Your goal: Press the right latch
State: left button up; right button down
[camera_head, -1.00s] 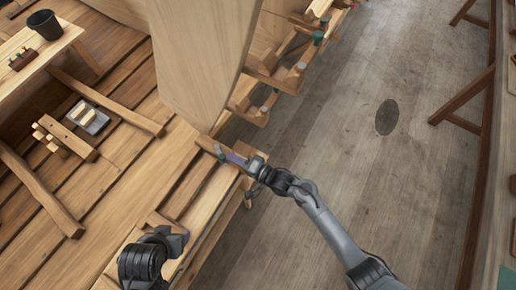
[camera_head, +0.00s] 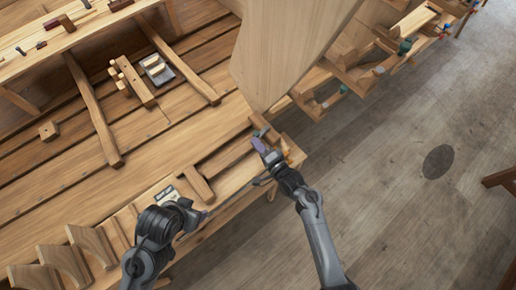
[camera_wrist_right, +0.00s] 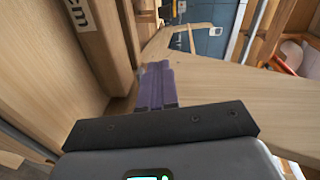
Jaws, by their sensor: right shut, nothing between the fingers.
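My right gripper (camera_head: 262,143) is over the near end of the wooden structure, just below the lower tip of a large pale wooden panel (camera_head: 285,60). Its purple fingers are shut with nothing between them, and they also show in the right wrist view (camera_wrist_right: 157,85), in front of a pale wooden board (camera_wrist_right: 225,95). I cannot make out the right latch for sure in either view. My left gripper (camera_head: 196,213) is at the lower left of the head view, above the near edge of the planks. Its finger opening is too small to tell.
A small orange piece (camera_head: 289,151) is right beside my right gripper. Wooden ribs (camera_head: 95,110) cross the planking. A block with pegs (camera_head: 132,80) and a grey tray (camera_head: 157,72) lie on it. Brackets with coloured knobs (camera_head: 403,47) line the right side. Open floor (camera_head: 400,200) lies beyond.

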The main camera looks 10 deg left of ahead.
pick_arm(q)
jog(key=shift+w+a, duration=0.1)
pick_arm(e)
jog(key=shift+w+a, duration=0.25)
jog(key=shift+a, duration=0.25)
dwell(0.3)
